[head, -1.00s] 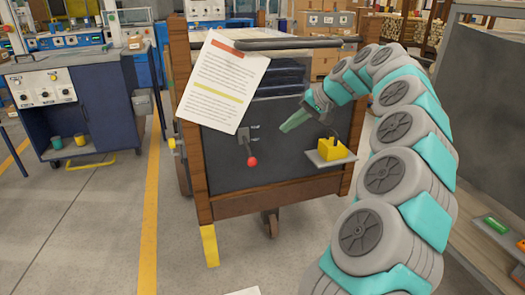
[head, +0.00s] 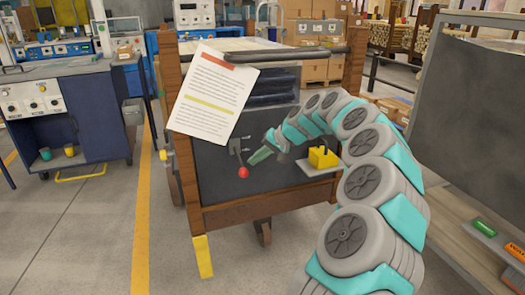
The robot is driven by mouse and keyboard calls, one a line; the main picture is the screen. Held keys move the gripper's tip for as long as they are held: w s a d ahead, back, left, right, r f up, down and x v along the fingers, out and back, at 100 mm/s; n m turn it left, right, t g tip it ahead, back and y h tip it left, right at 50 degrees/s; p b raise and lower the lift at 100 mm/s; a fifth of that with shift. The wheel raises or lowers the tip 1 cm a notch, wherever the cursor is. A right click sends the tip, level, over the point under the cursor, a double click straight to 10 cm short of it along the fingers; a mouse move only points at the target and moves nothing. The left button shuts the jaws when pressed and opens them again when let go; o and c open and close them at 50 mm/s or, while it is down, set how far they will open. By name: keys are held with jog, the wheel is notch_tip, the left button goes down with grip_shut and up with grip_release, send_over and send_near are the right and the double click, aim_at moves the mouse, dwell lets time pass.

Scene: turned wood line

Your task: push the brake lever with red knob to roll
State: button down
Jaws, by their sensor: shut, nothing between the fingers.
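The brake lever with a red knob (head: 243,172) is on the dark front panel of a wood-framed cart. Its thin arm hangs down from a small grey bracket (head: 239,146), with the knob at the lower end. My gripper (head: 258,157) has green fingers and is shut and empty. It comes in from the right, its tips just right of the lever arm and slightly above the knob. I cannot tell whether the tips touch the lever. No roll marking is readable.
A yellow block (head: 322,157) sits on a small grey shelf on the cart's right side, close to my arm. A paper sheet (head: 212,92) hangs at the panel's upper left. A blue workbench (head: 80,110) stands left. The floor in front is clear.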

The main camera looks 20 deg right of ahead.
jog(key=shift+s+a+f, duration=0.2)
jog(key=shift+a+f, duration=0.25)
jog(key=shift+f, duration=0.1)
notch_tip(320, 180, down, 2)
jog(key=t+b, duration=0.2)
jog(key=b, duration=0.3)
jog(key=shift+w+n, duration=0.15)
jog(key=shift+n, duration=0.25)
jog(key=s+d+r, duration=0.5)
jog(key=d+r, duration=0.2)
jog(key=r, duration=0.3)
jog(key=shift+s+d+r, duration=0.3)
jog(key=shift+d+r, duration=0.05)
